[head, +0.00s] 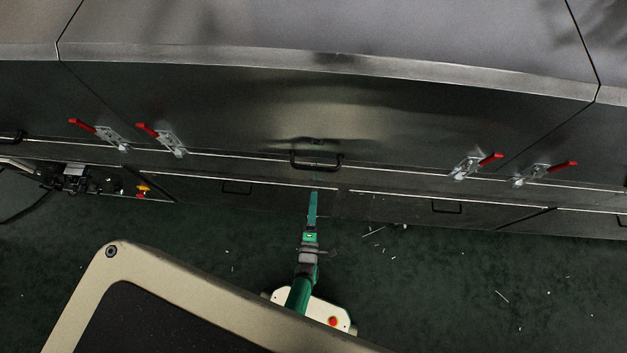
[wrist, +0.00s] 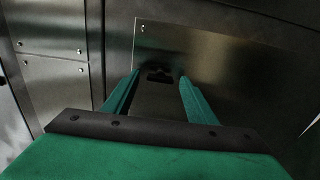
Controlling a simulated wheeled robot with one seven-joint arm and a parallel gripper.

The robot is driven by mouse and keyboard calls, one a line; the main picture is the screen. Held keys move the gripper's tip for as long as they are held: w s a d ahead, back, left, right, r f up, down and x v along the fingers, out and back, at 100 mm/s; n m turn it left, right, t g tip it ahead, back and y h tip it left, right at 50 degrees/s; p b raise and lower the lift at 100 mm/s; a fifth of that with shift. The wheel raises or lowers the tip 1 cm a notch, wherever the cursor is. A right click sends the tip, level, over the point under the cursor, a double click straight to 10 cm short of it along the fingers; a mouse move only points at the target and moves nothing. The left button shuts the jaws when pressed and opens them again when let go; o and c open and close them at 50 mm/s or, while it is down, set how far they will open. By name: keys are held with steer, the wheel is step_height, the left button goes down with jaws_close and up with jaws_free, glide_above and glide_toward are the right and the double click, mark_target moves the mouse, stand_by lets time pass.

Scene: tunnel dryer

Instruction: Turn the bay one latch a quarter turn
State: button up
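Several latches with red handles sit on the dryer's front in the head view. Two are at the left, a left one (head: 108,134) and one beside it (head: 172,143). Two are at the right, one (head: 465,167) and another (head: 530,174). No label shows which is bay one. My green gripper (head: 314,194) points at the dryer below the middle black handle (head: 316,164), well apart from every latch. In the wrist view my gripper (wrist: 158,76) is open, its fingers spread around a dark shape I cannot identify. No latch shows there.
The dryer's curved metal front (head: 240,110) spans the view. Lower panels carry black handles, one left (head: 237,188) and one right (head: 446,207). A yellow and red button (head: 143,188) is at the left. The dark green floor (head: 430,290) has small pale scraps and free room.

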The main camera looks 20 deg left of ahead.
steer(key=v, duration=1.1)
steer(key=shift+r, duration=0.1)
stand_by(0.4)
